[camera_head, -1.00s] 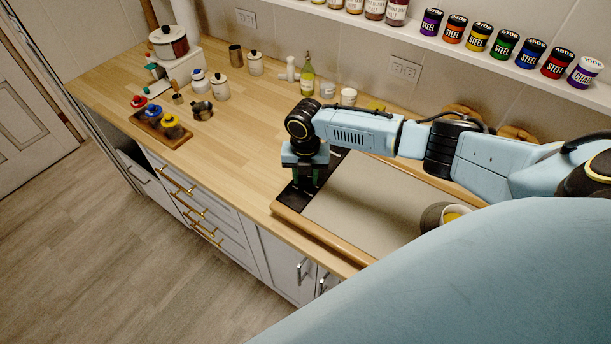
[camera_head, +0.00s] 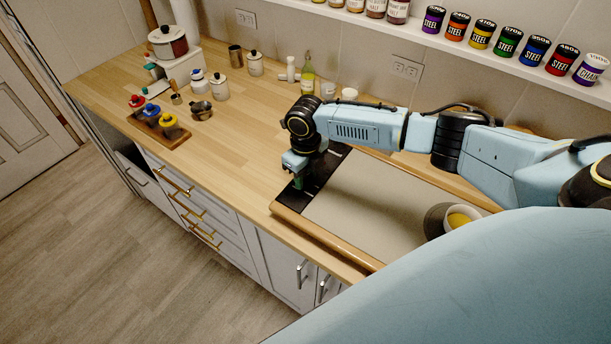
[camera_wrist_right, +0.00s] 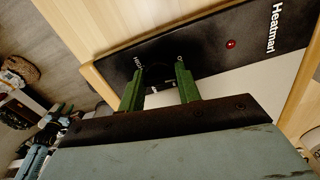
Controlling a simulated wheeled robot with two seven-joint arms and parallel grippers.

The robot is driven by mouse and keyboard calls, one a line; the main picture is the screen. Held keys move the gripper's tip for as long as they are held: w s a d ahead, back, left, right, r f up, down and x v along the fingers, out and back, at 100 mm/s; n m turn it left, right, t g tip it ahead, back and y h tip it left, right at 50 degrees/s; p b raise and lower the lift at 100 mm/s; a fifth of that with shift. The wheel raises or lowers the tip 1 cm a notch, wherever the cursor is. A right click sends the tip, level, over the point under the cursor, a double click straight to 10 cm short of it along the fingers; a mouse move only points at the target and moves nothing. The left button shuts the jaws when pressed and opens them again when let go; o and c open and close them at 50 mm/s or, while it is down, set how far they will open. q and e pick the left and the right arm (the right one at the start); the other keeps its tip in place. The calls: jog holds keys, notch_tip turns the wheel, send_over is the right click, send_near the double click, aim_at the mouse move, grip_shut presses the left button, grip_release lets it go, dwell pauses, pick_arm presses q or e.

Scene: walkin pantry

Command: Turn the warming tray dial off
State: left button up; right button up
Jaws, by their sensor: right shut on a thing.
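The warming tray (camera_head: 365,205) lies on the wooden counter, with a pale plate and a black control panel (camera_head: 328,168) at its left end. My right gripper (camera_head: 298,184) points down at that panel. In the right wrist view its two green fingers (camera_wrist_right: 159,92) stand on either side of the dark dial (camera_wrist_right: 158,74), shut on it. White marks show at the dial's rim, but its setting is too small to read. The gripper hides the dial in the head view.
A bowl with yellow contents (camera_head: 460,218) stands at the tray's right end. A green bottle (camera_head: 307,78) and small jars stand behind the tray. A wooden rack (camera_head: 150,130) with colored-lid items is at left.

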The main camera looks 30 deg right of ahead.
aim_at(306, 177)
jog(key=shift+n, duration=0.7)
jog(key=o, duration=1)
jog(key=shift+r, duration=0.1)
notch_tip(306, 177, up, 13)
jog(key=b, duration=0.1)
jog(key=shift+r, duration=0.15)
jog(key=shift+s, duration=0.1)
